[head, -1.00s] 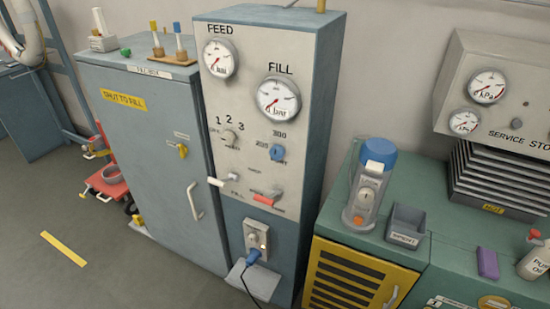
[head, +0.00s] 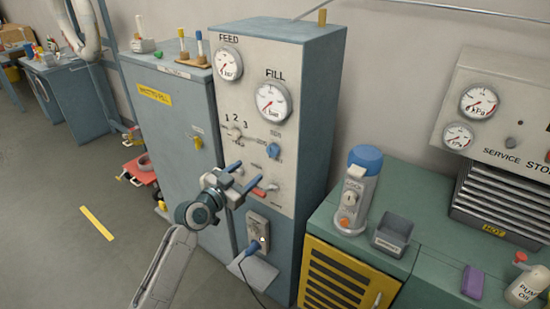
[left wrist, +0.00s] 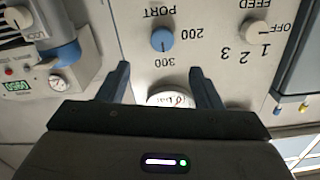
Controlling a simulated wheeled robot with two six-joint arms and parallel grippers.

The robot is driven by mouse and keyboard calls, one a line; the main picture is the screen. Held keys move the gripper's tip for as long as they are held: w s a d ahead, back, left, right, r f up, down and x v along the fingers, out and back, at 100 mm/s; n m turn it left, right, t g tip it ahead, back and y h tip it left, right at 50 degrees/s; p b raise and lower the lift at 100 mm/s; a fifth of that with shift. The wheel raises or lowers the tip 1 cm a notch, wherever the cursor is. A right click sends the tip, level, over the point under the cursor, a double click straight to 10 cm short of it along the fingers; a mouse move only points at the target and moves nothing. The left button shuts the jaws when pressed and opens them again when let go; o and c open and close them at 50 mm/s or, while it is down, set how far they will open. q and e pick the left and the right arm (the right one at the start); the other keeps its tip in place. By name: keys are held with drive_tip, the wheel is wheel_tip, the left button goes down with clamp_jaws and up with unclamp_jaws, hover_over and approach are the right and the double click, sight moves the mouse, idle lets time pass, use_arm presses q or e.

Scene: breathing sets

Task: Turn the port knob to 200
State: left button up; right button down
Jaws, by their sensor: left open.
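The port knob (head: 273,150) is a blue knob on the pale front panel of the tall cabinet, below the FILL gauge. In the left wrist view, which is upside down, the port knob (left wrist: 162,40) sits beside the labels 200 and 300. A small pale mark on it seems to face 300. My left gripper (head: 243,175) is open and empty in front of the panel, below and left of the knob in the head view. In the left wrist view its fingers (left wrist: 160,70) are spread, with the knob beyond them and not between them. My right gripper is not in view.
The FILL gauge (head: 273,102) and FEED gauge (head: 228,64) are above. The FEED knob (head: 234,133) is left of the port knob. A red-handled lever (head: 262,191) sticks out below. A blue plug (head: 251,249) with a cable is lower. A blue-topped canister (head: 356,190) stands right.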

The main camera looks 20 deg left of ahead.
use_arm(q)
drive_tip(key=p, duration=0.2)
approach(271, 152)
drive_tip(key=w, duration=0.2)
drive_tip(key=x, duration=0.4)
drive_tip(key=shift+d+p, duration=0.35)
drive_tip(key=shift+d, duration=0.1)
drive_tip(key=shift+x, duration=0.85)
drive_tip(key=shift+a+f, duration=0.1)
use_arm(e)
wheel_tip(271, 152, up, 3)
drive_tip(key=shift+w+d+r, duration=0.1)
use_arm(q)
drive_tip(key=c, duration=1)
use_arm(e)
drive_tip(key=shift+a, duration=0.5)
